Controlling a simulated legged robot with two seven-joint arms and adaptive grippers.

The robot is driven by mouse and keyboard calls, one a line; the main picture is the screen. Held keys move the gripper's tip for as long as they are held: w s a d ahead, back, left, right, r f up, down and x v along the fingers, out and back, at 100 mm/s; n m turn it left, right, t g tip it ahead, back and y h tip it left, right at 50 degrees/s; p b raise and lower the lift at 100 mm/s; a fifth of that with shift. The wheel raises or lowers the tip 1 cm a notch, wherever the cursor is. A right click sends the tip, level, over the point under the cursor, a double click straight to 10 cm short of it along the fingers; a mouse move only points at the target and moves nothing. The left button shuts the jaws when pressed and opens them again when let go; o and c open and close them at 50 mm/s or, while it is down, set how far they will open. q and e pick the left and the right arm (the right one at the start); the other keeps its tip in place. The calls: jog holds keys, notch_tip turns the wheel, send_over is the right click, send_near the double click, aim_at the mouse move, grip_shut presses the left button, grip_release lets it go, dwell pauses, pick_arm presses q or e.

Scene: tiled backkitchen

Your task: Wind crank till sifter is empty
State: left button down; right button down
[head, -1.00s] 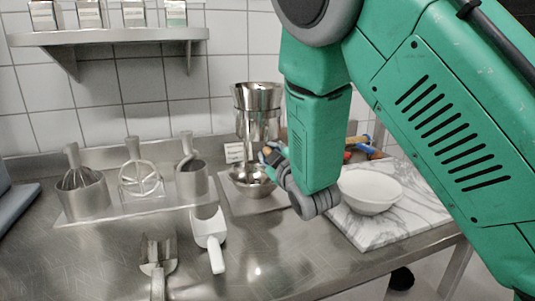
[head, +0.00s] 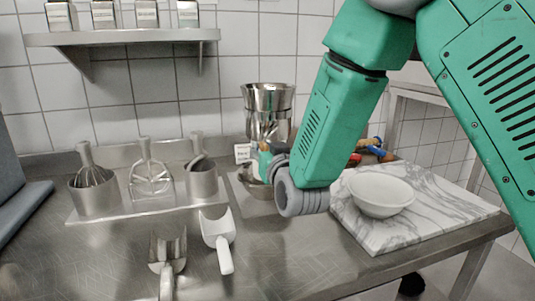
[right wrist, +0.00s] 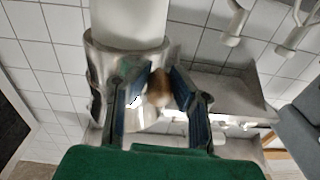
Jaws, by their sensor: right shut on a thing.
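The metal sifter (head: 268,98) stands upright at the back wall, a shiny flared cup on top. Its lower part is partly hidden by my right gripper (head: 266,163). A metal bowl (head: 252,186) sits under it, mostly covered by the gripper. In the right wrist view, the fingers of my right gripper (right wrist: 160,92) are closed around a brown wooden crank knob (right wrist: 159,87) in front of the sifter's metal body (right wrist: 113,60). The sifter's contents cannot be seen. My left gripper is not in view.
A white bowl (head: 381,193) stands on a marble board (head: 440,209) at the right. A white scoop (head: 218,236) and a metal utensil (head: 167,262) lie in front. Several tools stand in a rack (head: 125,208) at the left. A shelf (head: 120,38) with tins hangs above.

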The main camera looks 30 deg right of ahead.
aim_at(263, 143)
jog(key=r+m, duration=0.1)
jog(key=m, duration=0.1)
jog(key=a+m, duration=0.1)
jog(key=m, duration=0.1)
jog(key=shift+w+r, duration=0.1)
jog(key=shift+r, duration=0.25)
jog(key=shift+d+r+m+h+b, duration=0.15)
jog(key=shift+r+m+b, duration=0.5)
jog(key=shift+m, duration=1.15)
jog(key=shift+a+r+m+h+b, duration=0.1)
jog(key=shift+r+m+h+b, duration=0.1)
jog(key=shift+r+m, duration=1.2)
jog(key=shift+d+r+m+h+b, duration=0.15)
jog(key=shift+r+m+b, duration=0.25)
jog(key=shift+m, duration=1.8)
jog(key=shift+a, duration=0.1)
jog(key=c, duration=1.5)
grip_release()
jog(key=shift+c, duration=0.2)
jog(key=shift+o, duration=0.7)
jog(key=shift+s, duration=0.2)
jog(key=shift+d+r, duration=0.1)
jog(key=shift+d, duration=0.15)
